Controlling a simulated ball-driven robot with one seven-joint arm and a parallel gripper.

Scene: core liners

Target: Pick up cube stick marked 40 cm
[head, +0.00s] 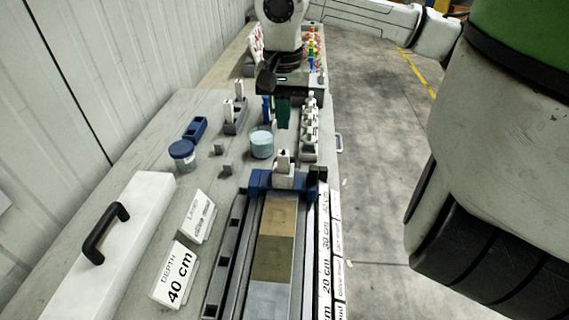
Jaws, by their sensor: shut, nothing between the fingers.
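A white card reading "DEPTH 40 cm" (175,275) stands at the front left of the bench. A strip with cm labels (325,262), including 20, 30 and 40 cm, runs along the right of the core tray (237,262). I cannot tell which object is the cube stick marked 40 cm. A small white upright piece (284,166) stands on the blue end of the tray. Small grey cubes (228,169) lie on the bench to its left.
A light-blue round container (262,144) and a blue-lidded jar (183,155) stand nearby. A grey rack of white pieces (309,137) is at the right edge. A white box with a black handle (105,233) fills the left. Open floor (375,130) lies right of the bench.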

